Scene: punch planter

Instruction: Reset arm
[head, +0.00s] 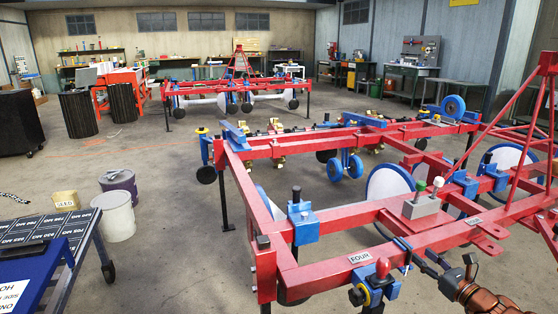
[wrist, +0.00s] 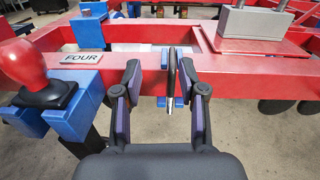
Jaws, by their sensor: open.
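My gripper (wrist: 159,72) is open in the wrist view, its two dark fingers spread in front of a red beam (wrist: 228,66). A slim black and silver bar (wrist: 172,85) stands upright between the fingers, nearer the right one; I cannot tell whether it touches. In the head view my gripper (head: 430,265) is at the lower right, beside the front beam of the red planter frame (head: 345,276). My copper-coloured arm reaches in from the lower right corner.
A red knob (wrist: 22,62) on a blue bracket (wrist: 72,115) stands left of my gripper, by a FOUR label (wrist: 82,58). A grey box with green and white knobs (head: 424,207) sits on the frame. Buckets (head: 116,217) and a blue cart (head: 38,272) stand left. Open floor lies between.

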